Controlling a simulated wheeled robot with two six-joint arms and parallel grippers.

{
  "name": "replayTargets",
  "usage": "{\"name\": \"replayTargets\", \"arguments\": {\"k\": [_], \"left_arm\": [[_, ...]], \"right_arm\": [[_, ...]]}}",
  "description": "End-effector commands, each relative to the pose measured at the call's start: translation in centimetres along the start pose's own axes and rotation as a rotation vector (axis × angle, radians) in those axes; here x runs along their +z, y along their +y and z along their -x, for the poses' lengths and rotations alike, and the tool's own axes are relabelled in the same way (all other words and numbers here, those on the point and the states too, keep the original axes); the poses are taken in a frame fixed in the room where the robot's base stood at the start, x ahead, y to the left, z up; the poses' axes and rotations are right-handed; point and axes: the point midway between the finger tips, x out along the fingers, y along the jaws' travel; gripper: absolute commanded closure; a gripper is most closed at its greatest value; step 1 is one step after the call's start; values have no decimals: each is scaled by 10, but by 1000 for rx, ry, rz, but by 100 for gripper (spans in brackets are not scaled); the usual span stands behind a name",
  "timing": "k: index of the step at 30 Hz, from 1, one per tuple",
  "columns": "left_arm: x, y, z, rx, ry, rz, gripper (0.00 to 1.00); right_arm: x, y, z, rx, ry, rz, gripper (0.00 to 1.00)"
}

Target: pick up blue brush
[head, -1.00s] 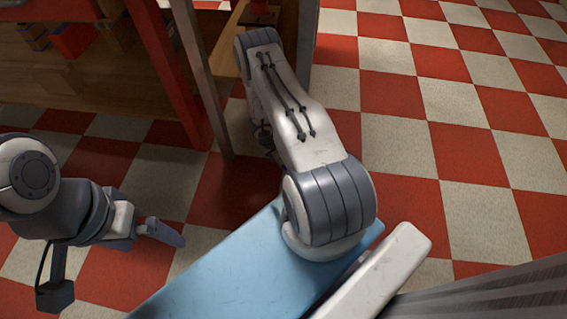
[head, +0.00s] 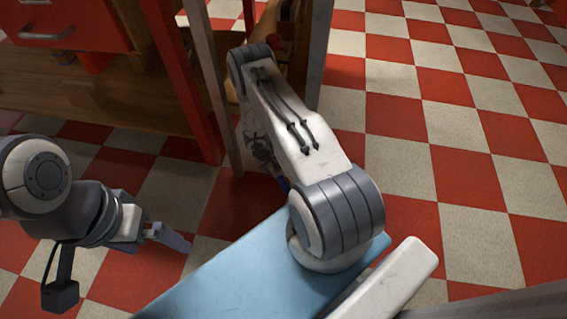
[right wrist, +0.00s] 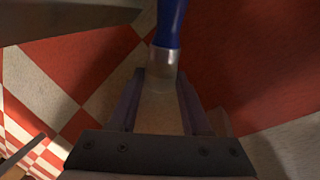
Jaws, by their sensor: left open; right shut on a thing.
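The blue brush (right wrist: 169,24) shows in the right wrist view with a blue handle, a metal collar and a pale lower part. My right gripper (right wrist: 162,82) is shut on its pale lower part, with a finger on each side. The handle points away from the gripper and is cut off by the top edge. My left gripper (head: 170,236) is open and empty above the floor at the left.
A wooden cabinet (head: 110,110) with red posts and a red drawer (head: 70,25) stands at the upper left. A grey post (head: 215,90) is close to my right arm. The red and white checkered floor (head: 450,130) is clear at the right.

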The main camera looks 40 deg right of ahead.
Motion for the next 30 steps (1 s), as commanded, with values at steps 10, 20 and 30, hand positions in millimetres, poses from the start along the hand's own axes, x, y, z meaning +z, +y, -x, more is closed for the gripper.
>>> {"name": "replayTargets", "arguments": {"k": [10,20,30], "left_arm": [[-1,2,21,0,0,0,0],[-1,2,22,0,0,0,0],[-2,2,31,0,0,0,0]], "right_arm": [[-24,-94,26,1,4,7,100],[-35,-139,37,1,1,2,100],[-47,-138,76,2,10,9,100]]}}
